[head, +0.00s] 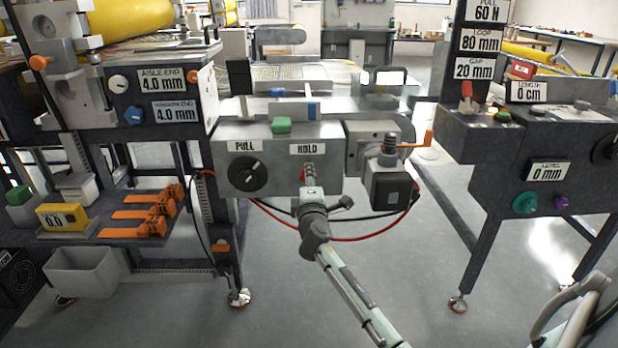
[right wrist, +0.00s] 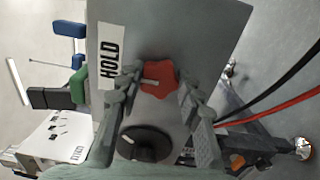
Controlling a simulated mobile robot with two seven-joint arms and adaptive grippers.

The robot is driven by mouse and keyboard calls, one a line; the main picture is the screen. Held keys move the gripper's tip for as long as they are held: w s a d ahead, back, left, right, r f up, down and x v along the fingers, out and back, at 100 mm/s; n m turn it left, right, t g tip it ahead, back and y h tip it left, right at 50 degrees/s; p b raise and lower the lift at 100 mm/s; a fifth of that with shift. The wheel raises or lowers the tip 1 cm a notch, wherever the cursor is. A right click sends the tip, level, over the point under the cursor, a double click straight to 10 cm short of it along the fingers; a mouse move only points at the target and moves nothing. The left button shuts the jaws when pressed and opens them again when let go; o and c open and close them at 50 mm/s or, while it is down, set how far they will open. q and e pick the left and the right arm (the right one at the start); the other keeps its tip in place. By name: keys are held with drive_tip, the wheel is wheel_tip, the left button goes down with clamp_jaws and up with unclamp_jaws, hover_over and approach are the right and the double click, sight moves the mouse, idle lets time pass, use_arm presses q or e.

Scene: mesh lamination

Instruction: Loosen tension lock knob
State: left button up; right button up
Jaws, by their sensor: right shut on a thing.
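The red lock knob (head: 308,171) is on the front of the grey control box, just below the HOLD label (head: 307,149). In the right wrist view the red star-shaped knob (right wrist: 160,77) has a pale bar mark and sits between the two fingers. My right gripper (head: 310,182) reaches the knob from below and is shut on it, with one finger on each side in the right wrist view (right wrist: 159,88). My gripper hides much of the knob in the head view. My left gripper is not in view.
The black PULL dial (head: 247,174) is left of the knob, close to my fingers in the wrist view. A grey and black boxy unit (head: 390,186) with an orange lever stands to the right. Red and black cables (head: 345,238) hang below the box.

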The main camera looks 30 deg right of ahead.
drive_tip(key=shift+f, duration=0.1)
drive_tip(key=o, duration=1.2)
drive_tip(key=shift+c, duration=0.2)
drive_tip(key=v, duration=1.2)
drive_tip(key=shift+s, duration=0.1)
drive_tip(key=s+a+f+m+g+y, duration=0.1)
drive_tip(key=s+f+m+g+y, duration=0.2)
drive_tip(key=f, duration=0.7)
drive_tip(key=s+a+f+m+g+y, duration=0.1)
drive_tip(key=s+f+m+g, duration=0.15)
drive_tip(key=s+f, duration=0.55)
drive_tip(key=s+a+f+m+g+y, duration=0.2)
drive_tip(key=s+a+f+g, duration=0.1)
drive_tip(key=s+f, duration=0.5)
drive_tip(key=s+a+f+m+g+y, duration=0.2)
drive_tip(key=s+a+f+m+g, duration=0.1)
drive_tip(key=s+f, duration=0.5)
wheel_tip(320, 180, down, 2)
drive_tip(key=shift+s+a+f+g+y, duration=0.25)
drive_tip(key=shift+a+g, duration=0.2)
drive_tip(key=shift+a, duration=0.55)
